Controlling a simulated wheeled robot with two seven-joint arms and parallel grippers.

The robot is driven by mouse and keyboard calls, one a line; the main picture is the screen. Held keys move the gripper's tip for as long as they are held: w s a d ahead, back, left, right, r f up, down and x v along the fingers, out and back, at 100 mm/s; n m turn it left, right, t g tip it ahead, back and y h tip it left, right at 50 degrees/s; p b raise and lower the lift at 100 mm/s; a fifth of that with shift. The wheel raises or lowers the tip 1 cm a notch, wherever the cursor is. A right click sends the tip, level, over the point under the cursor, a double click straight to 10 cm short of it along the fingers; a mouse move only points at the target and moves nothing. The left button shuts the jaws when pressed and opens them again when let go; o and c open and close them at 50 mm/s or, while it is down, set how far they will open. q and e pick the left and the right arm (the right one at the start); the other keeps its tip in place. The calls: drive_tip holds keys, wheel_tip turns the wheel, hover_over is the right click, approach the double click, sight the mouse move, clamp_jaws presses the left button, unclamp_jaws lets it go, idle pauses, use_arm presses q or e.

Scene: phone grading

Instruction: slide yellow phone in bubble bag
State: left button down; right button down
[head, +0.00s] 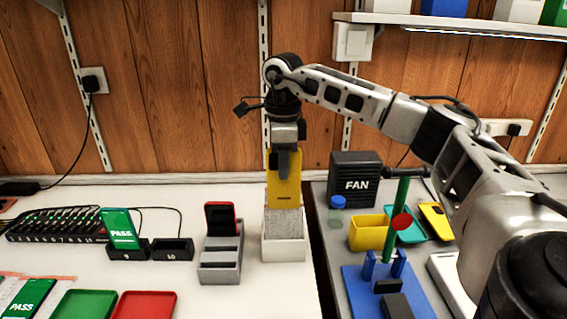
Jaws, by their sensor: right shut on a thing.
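My right gripper (287,155) points down in the middle of the head view and is shut on the yellow phone (284,190). The phone hangs upright, its long side vertical. Below it the grey bubble bag (285,225) stands in a white holder (283,247) near the right edge of the white table. The phone's lower end is at the bag's top edge; I cannot tell whether it is inside the mouth. My left gripper is not in view.
A grey slotted rack (221,258) with a dark red-edged phone (220,217) stands left of the bag. A green PASS phone (118,229) is in a dock further left. Right are a black FAN box (355,180), a yellow bin (368,234) and a blue stand (375,285).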

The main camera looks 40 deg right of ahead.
idle(0.3)
drive_tip(key=shift+f, duration=0.25)
idle(0.4)
drive_tip(key=shift+f, duration=0.45)
drive_tip(key=shift+f, duration=0.2)
drive_tip(key=shift+f+b, duration=0.8)
drive_tip(key=shift+f, duration=0.5)
drive_tip(key=shift+f+b, duration=0.45)
drive_tip(key=shift+f, duration=0.45)
